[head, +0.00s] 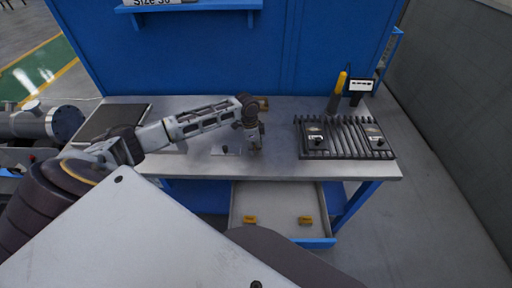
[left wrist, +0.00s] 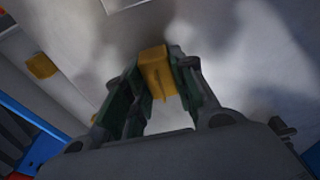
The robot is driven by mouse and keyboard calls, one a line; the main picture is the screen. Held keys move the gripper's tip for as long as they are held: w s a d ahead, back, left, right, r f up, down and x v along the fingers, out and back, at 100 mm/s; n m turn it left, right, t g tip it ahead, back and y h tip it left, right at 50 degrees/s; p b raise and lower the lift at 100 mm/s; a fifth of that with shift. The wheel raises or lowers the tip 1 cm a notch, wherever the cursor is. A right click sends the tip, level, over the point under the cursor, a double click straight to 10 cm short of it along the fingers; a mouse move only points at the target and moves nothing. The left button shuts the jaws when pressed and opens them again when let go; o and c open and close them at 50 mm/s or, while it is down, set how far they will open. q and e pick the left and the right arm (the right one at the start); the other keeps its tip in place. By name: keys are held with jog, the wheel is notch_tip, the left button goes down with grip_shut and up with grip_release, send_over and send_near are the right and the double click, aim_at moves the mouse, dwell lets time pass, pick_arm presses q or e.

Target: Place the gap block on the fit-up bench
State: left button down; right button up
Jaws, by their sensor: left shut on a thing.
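My left gripper (head: 253,150) reaches over the middle of the fit-up bench (head: 282,168), a grey-topped bench with a blue frame. In the left wrist view its two dark fingers (left wrist: 158,92) are shut on a yellow gap block (left wrist: 154,60). The block's lower part sits between the fingers. In the head view I cannot make out the held block, and I cannot tell whether it touches the bench top. Two more yellow blocks lie apart in the open drawer below, one on the left (head: 249,220) and one on the right (head: 305,220). My right gripper is not in view.
A dark slatted rack (head: 345,138) with small fittings covers the bench's right side. A yellow-handled tool (head: 338,90) stands behind it. A dark flat panel (head: 112,122) lies at the left. A flanged pipe (head: 62,123) is beyond the bench's left end.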

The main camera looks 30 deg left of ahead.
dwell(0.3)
pick_arm(q)
jog(key=c, duration=1.2)
grip_release()
jog(key=shift+o, duration=0.2)
notch_tip(320, 180, up, 12)
jog(key=a, duration=0.1)
jog(key=shift+s+a, duration=0.25)
jog(key=shift+s, duration=0.2)
